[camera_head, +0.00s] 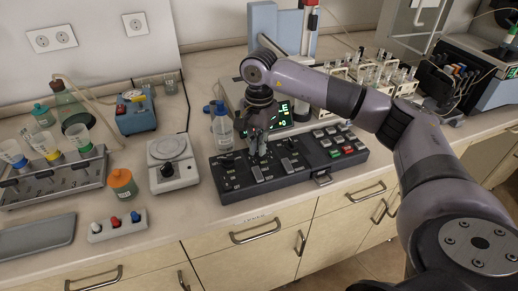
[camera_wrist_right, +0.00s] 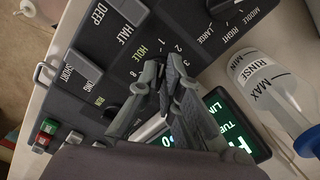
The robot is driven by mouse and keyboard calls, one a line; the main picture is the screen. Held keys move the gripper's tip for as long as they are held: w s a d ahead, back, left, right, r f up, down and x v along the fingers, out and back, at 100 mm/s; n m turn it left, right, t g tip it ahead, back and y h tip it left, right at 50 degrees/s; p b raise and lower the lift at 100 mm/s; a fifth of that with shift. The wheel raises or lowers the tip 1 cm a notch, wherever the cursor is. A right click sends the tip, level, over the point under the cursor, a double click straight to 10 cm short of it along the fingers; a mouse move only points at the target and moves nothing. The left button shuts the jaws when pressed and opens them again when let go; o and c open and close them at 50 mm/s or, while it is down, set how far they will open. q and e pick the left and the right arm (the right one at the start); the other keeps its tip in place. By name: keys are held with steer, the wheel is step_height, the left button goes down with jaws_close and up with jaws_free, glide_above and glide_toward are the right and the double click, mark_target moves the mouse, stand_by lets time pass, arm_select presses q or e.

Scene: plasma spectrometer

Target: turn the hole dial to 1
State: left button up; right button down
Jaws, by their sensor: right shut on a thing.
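The black control panel (camera_head: 236,178) lies on the bench in the middle of the head view. My right gripper (camera_head: 258,150) comes down onto it from above. In the right wrist view the gripper (camera_wrist_right: 163,80) has its fingers closed around the dial beside the HOLE label (camera_wrist_right: 142,47). The numbers 1, 2, 3 and 8 show around the dial. The fingers hide nearly all of the dial, so I cannot tell which number it points to. My left gripper is not in view.
A RINSE bottle (camera_head: 222,131) stands behind the panel, left of the gripper, near a green-lit display (camera_head: 283,113). Other panel controls include a RUN knob (camera_wrist_right: 110,113) close to the fingers. A white balance (camera_head: 172,163) stands left of the panel; sample racks stand behind it at right.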

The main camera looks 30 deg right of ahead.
steer(key=shift+n, duration=0.6)
steer(key=shift+r+b, duration=0.1)
steer(key=shift+b, duration=0.2)
steer(key=c, duration=1.8)
jaws_free()
steer(key=shift+o, duration=0.2)
steer(key=shift+n, duration=0.3)
step_height(320, 180, up, 12)
